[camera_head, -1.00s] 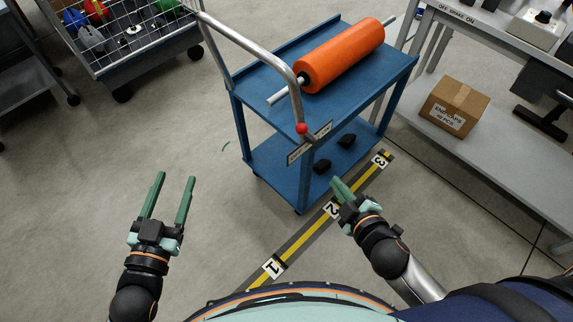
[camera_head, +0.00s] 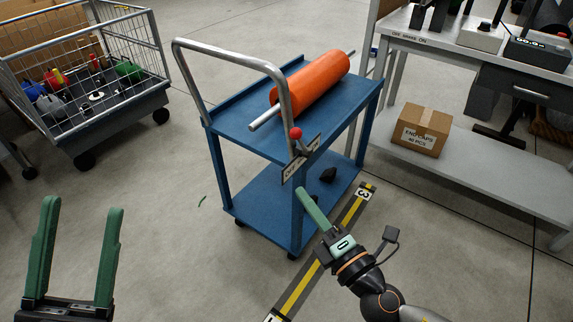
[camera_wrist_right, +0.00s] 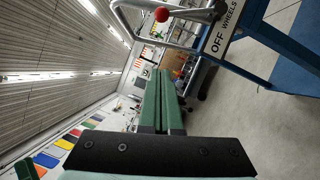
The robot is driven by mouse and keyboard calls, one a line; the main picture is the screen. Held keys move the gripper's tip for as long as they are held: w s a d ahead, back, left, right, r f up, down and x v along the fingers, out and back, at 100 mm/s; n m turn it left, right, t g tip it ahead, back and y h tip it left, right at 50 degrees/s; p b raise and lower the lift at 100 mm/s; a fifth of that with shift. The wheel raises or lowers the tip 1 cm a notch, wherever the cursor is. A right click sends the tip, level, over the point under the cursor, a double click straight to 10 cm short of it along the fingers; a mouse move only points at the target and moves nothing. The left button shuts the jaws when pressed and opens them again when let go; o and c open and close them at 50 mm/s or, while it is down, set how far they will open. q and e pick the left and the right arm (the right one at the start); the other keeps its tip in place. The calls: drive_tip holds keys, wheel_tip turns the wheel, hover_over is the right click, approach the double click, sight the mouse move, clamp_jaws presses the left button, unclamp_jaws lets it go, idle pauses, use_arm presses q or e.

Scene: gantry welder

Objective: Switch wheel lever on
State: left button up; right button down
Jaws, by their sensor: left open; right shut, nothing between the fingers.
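The wheel lever is a short rod with a red ball knob (camera_head: 295,133) at the near corner of the blue cart (camera_head: 245,138). Its label plate (camera_head: 301,160) is beside it. In the right wrist view the red knob (camera_wrist_right: 162,14) is near the top, beside a plate (camera_wrist_right: 222,32) reading "OFF WHEELS". My right gripper (camera_head: 308,196) is shut and empty, below the lever and in front of the cart's near leg. Its green fingers (camera_wrist_right: 164,78) are together in the right wrist view, apart from the knob. My left gripper (camera_head: 82,215) is open and empty at the lower left.
An orange roll (camera_head: 318,82) lies on the cart's top, below its bent handle (camera_head: 281,72). A wire cage trolley (camera_head: 128,98) stands at the left. A workbench (camera_head: 455,180) with a cardboard box (camera_head: 421,130) is at the right.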

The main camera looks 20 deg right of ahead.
sight(300, 143)
use_arm(q)
drive_tip(key=shift+s, duration=0.15)
use_arm(e)
drive_tip(key=shift+r, duration=0.1)
use_arm(q)
drive_tip(key=w+f+n+g+y+p, duration=0.1)
drive_tip(key=w+f+n+y+p, duration=0.1)
drive_tip(key=w+f+n+y, duration=0.3)
drive_tip(key=shift+w+a+f+y, duration=0.45)
drive_tip(key=shift+f+y, duration=0.35)
drive_tip(key=shift+f, duration=0.65)
use_arm(e)
drive_tip(key=w+d+r, duration=0.1)
drive_tip(key=w+r, duration=0.1)
drive_tip(key=w, duration=0.9)
drive_tip(key=shift+w+r, duration=0.15)
drive_tip(key=shift+r, duration=0.1)
